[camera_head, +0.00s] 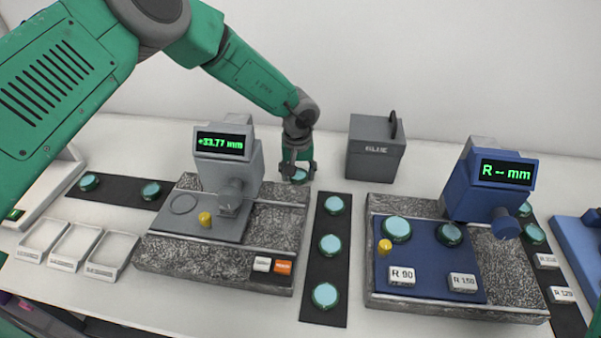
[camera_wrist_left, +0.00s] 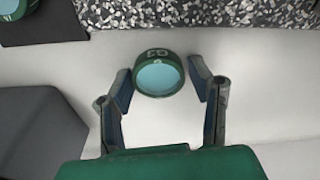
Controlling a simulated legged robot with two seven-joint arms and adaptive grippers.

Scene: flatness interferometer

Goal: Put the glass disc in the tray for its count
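A glass disc (camera_head: 299,175) with a green rim and pale blue face is at the back of the table, behind the left granite block. My right gripper is out of view.
A grey gauge (camera_head: 228,165) showing +33.77 mm stands on the left granite block (camera_head: 215,265). A blue gauge (camera_head: 487,190) reads R -- mm. More discs lie on dark mats (camera_head: 328,265). A dark grey box (camera_head: 375,150) stands right of my left gripper.

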